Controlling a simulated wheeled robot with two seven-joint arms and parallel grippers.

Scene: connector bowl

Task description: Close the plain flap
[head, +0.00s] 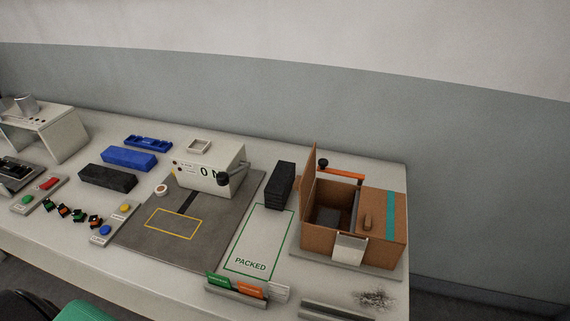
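An open cardboard box (320,240) stands on a light board at the right end of the table. Its left flap (310,178) is plain brown and stands upright along the left side. The right flap (379,205) lies flat over the right part of the box, with a teal strip and a small tan handle on it. The left part of the box is open, and its dark inside shows, with what seems to be a dark block in it. Neither of my grippers shows in the head view.
An orange bar with a black knob (340,174) is behind the box opening. A pale plate (350,248) is at its front. Black blocks (280,183) stand left of the box, behind the PACKED outline (252,262). A card holder (236,289) lies at the front edge.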

